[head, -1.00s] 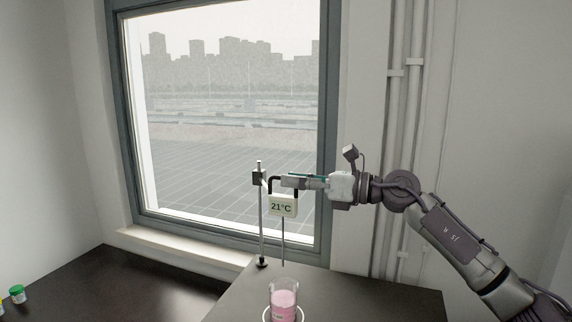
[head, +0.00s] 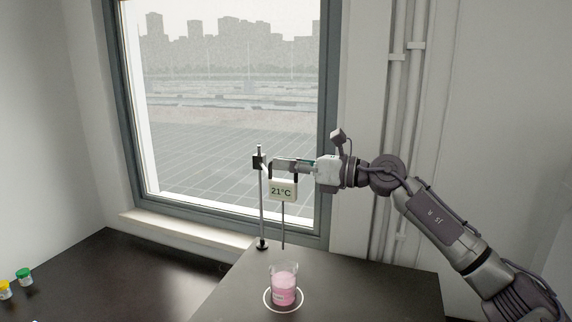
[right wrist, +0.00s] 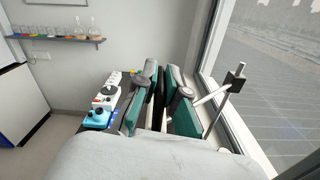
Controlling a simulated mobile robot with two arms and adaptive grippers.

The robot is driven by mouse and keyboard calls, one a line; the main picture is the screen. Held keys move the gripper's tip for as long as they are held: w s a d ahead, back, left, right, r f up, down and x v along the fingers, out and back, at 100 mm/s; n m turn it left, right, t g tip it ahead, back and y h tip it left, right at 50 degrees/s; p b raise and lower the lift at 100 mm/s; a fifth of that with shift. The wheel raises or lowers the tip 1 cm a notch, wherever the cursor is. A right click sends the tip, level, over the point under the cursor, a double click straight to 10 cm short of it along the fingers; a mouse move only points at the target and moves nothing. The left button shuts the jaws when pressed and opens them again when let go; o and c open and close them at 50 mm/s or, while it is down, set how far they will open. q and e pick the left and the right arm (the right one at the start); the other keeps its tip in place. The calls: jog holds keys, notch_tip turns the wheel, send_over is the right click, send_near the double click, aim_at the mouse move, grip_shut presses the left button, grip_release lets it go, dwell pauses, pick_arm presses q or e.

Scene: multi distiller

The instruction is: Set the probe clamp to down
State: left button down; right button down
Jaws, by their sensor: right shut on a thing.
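A thin metal stand (head: 262,205) rises at the back edge of the dark table. Its black clamp block (head: 259,161) is near the top of the pole; it also shows in the right wrist view (right wrist: 236,77). The white probe unit (head: 283,191) reads 21°C and hangs beside the pole under a dark handle. Its thin probe rod (head: 283,226) points down, with its tip above the beaker rim. A glass beaker of pink liquid (head: 284,287) stands below. My right gripper (head: 284,165) is shut on the handle (right wrist: 158,101). My left gripper is out of view.
A white ring (head: 267,303) surrounds the beaker's base. Green (head: 25,276) and yellow (head: 5,289) capped jars stand at the far left. The window (head: 230,120) is behind the stand. The right wrist view shows bench equipment (right wrist: 98,110) and a wall shelf (right wrist: 60,38).

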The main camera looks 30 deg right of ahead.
jog(key=shift+f, duration=0.1)
notch_tip(320, 180, down, 13)
jog(key=b, duration=1.1)
jog(key=shift+f, duration=0.2)
jog(key=shift+a, duration=0.1)
jog(key=c, duration=1.2)
grip_release()
jog(key=shift+c, duration=0.2)
jog(key=v, duration=1.2)
